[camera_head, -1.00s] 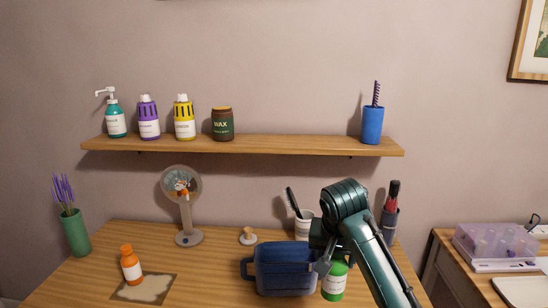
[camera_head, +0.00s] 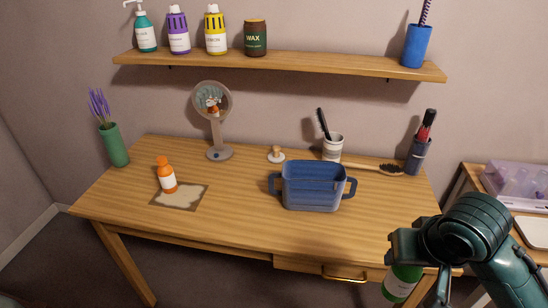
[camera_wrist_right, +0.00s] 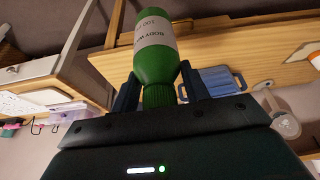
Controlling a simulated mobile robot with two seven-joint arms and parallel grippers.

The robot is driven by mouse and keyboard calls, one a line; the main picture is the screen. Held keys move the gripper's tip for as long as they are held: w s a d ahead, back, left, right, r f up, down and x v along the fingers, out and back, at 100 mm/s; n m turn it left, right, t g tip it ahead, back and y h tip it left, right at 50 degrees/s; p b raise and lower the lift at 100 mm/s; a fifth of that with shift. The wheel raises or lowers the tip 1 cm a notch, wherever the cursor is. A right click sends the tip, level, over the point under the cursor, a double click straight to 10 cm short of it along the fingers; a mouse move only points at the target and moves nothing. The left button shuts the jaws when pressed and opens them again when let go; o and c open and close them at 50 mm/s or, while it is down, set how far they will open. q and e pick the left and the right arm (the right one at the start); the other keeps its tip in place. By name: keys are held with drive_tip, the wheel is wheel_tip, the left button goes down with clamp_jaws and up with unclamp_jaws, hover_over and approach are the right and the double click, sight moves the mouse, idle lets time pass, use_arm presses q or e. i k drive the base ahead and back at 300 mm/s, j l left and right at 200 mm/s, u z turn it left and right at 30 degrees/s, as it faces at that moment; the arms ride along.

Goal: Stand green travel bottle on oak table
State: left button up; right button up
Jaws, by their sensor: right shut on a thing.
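The green travel bottle (camera_head: 401,284) has a white label and is in my right gripper (camera_head: 408,264), at the lower right of the head view. The right wrist view shows the bottle (camera_wrist_right: 155,58) with its ribbed cap end between the two fingers of the gripper (camera_wrist_right: 158,92). In the head view the bottle hangs below the gripper, in front of the right front edge of the oak table (camera_head: 235,218). Its upper part is hidden by the gripper. It appears clear of the tabletop. My left gripper is not in view.
A blue two-handled bin (camera_head: 312,187) stands right of the table's middle. A hairbrush (camera_head: 385,169), a dark cup (camera_head: 418,158) and a striped cup (camera_head: 332,147) are behind it. An orange bottle (camera_head: 167,177) stands on a mat (camera_head: 180,199). The front middle is clear.

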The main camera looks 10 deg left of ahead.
sight(224, 200)
drive_tip(key=i+j, duration=0.15)
drive_tip(key=j, duration=0.4)
drive_tip(key=i+j+z, duration=0.1)
drive_tip(key=j, duration=0.4)
drive_tip(key=i+j, duration=0.1)
drive_tip(key=j, duration=0.45)
drive_tip(key=i+j+z, duration=0.1)
drive_tip(key=j, duration=0.45)
drive_tip(key=i, duration=0.5)
